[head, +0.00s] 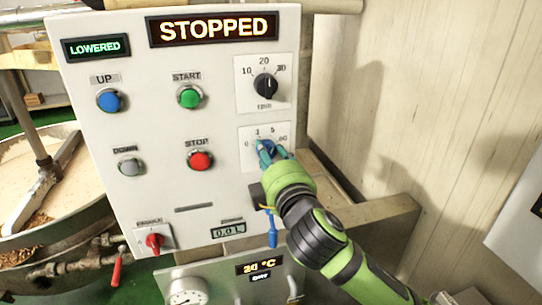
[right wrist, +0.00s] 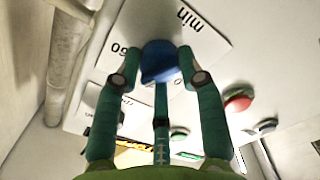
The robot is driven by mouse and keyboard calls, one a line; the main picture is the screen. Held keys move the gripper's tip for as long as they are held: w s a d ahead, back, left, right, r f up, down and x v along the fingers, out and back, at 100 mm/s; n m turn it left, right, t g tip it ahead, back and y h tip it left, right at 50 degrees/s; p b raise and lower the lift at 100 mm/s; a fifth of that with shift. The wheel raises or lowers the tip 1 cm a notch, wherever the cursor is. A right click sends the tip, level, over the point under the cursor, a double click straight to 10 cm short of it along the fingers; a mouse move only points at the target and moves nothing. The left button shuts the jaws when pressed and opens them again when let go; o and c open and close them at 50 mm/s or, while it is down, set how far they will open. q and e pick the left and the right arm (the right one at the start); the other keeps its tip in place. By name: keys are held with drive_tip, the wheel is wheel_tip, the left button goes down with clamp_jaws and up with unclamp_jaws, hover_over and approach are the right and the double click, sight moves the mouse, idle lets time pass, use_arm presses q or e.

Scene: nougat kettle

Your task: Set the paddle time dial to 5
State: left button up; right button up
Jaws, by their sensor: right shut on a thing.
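The paddle time dial is a blue knob (right wrist: 157,62) on a white scale plate (head: 283,129) at the lower right of the control panel. In the head view the scale reads 0, 3, 5 and a partly covered mark at the right; the wrist view shows "60" and "min". My right gripper (head: 272,152) is at the dial. In the right wrist view its teal fingers (right wrist: 158,80) reach around the knob from both sides and are shut on it. The knob's pointer is hidden, so its setting cannot be read. My left gripper is not in view.
A black dial (head: 265,86) marked 10, 20, 30 sits above. Blue, green, grey and red buttons are on the left, with the red STOP button (head: 201,160) nearest. A display (head: 213,29) reads STOPPED. A kettle (head: 40,215) stands at left; a wall is at right.

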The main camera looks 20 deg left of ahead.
drive_tip(key=o, duration=1.1)
drive_tip(key=shift+a+r, duration=0.1)
drive_tip(key=shift+r, duration=0.2)
drive_tip(key=shift+c, duration=0.2)
drive_tip(key=shift+o, duration=0.4)
drive_tip(key=shift+s+a+f, duration=0.1)
drive_tip(key=v, duration=1.2)
